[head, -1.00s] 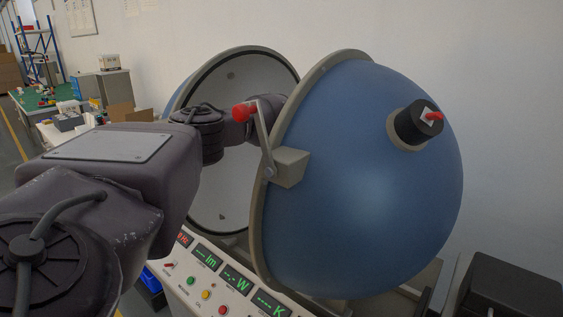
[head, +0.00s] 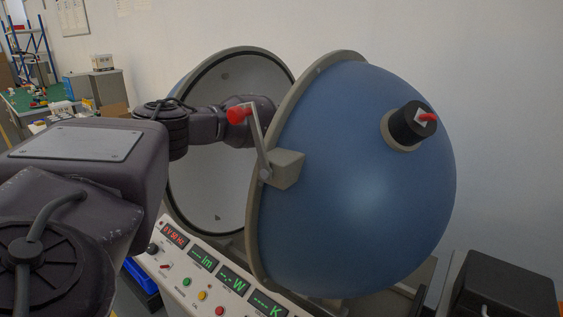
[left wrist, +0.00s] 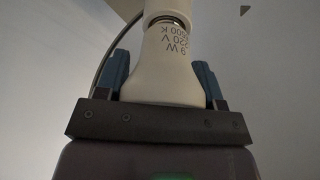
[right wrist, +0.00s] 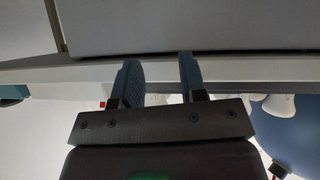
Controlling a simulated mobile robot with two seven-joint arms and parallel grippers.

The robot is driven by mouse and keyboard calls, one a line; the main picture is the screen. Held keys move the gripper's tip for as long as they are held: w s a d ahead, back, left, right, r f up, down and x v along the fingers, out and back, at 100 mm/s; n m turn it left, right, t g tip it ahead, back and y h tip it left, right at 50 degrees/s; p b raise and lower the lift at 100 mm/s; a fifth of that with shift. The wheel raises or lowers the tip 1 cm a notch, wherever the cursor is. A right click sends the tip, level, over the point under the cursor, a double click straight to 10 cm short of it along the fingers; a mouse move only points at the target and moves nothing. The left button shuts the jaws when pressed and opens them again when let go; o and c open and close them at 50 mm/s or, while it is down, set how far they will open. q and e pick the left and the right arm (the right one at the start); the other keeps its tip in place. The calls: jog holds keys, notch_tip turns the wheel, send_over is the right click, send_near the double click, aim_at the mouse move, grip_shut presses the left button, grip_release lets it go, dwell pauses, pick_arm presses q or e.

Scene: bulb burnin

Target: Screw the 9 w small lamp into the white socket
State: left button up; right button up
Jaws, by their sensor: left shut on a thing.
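In the left wrist view my left gripper (left wrist: 161,72) is shut on the white 9 W lamp (left wrist: 172,58), whose print appears upside down. The lamp's neck and metal cap meet the white socket (left wrist: 168,6) at the top of the view; the cap is mostly hidden, and I cannot tell how deep it sits. In the head view my left arm reaches between the sphere halves, and the gripper, lamp and socket are hidden there. My right gripper (right wrist: 162,78) shows in the right wrist view, with its fingers apart and nothing between them.
The blue sphere half (head: 370,180) stands swung open in front of the white-lined half (head: 205,170). A handle with a red knob (head: 237,116) is near my left arm. The control panel (head: 215,283) lies below. Several white lamps (right wrist: 278,104) show behind my right gripper.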

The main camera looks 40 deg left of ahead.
pick_arm(q)
jog(key=m, duration=0.2)
jog(key=m+t, duration=0.1)
jog(key=shift+w+d+f+h+b, duration=0.25)
jog(key=shift+d+h+b, duration=0.1)
jog(key=shift+h, duration=0.05)
jog(key=shift+w+d+m+h, duration=0.15)
jog(key=shift+m+h, duration=0.15)
jog(key=shift+m, duration=0.7)
jog(key=m+b, duration=0.1)
jog(key=m+t, duration=0.1)
jog(key=shift+w+r+m+h+b, duration=0.1)
jog(key=shift+w+m+h+b, duration=0.1)
jog(key=shift+m+h+b, duration=0.15)
jog(key=shift+w+d+m+h+b, duration=0.1)
jog(key=shift+w+m+h+b, duration=0.25)
jog(key=shift+m, duration=0.4)
jog(key=shift+d+r+m+b, duration=0.1)
jog(key=shift+r+m+b, duration=0.25)
jog(key=shift+m, duration=0.25)
pick_arm(e)
notch_tip(320, 180, down, 6)
jog(key=s, duration=0.2)
jog(key=shift+g, duration=0.4)
